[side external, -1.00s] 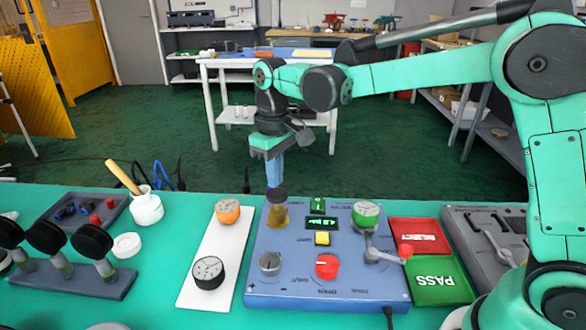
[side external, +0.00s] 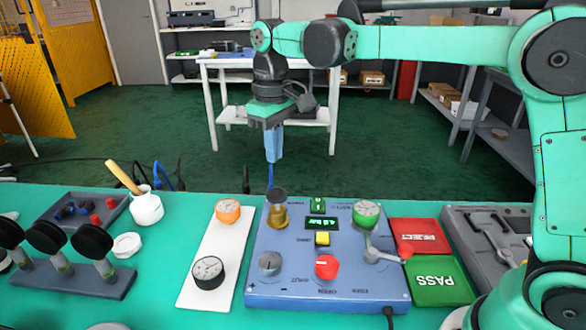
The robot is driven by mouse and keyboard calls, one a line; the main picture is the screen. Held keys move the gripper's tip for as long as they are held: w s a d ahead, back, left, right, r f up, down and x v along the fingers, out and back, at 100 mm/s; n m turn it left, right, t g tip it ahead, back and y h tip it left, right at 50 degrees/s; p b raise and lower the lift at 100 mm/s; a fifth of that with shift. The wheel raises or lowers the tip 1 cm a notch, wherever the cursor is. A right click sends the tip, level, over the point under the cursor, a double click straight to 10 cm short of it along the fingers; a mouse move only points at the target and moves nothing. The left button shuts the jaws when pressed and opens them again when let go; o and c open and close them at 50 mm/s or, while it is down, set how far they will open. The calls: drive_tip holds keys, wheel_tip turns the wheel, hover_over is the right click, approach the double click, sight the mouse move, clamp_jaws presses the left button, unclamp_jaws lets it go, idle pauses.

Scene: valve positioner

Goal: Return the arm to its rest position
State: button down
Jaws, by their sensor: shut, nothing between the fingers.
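My gripper (side external: 272,158), with blue fingers, hangs pointing down above the back edge of the bench. It is shut and empty. Its fingers are above the dark-capped brass fitting (side external: 277,215) at the back left of the blue positioner panel (side external: 297,286); the exact gap is hard to judge. The panel carries a red knob (side external: 327,267), a grey knob (side external: 270,263), a yellow button (side external: 322,238), a lit display (side external: 322,223), a green gauge (side external: 366,213) and a lever with a red ball (side external: 405,250).
A white plate (side external: 196,286) with orange and black gauges lies left of the panel. Red (side external: 419,252) and green PASS (side external: 440,294) trays lie right of it. Farther left are a white pot (side external: 147,208) and a rack (side external: 75,279) of black-headed parts. Air above the bench is mostly open.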

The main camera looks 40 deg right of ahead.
drive_tip(key=s+d+f+m+t, duration=0.1)
drive_tip(key=s+d+t, duration=0.1)
drive_tip(key=s, duration=0.4)
drive_tip(key=s+d+f+m+t, duration=0.2)
drive_tip(key=s+t, duration=0.3)
drive_tip(key=s, duration=0.1)
drive_tip(key=shift+s+f, duration=0.25)
drive_tip(key=shift+s, duration=0.05)
idle(1.0)
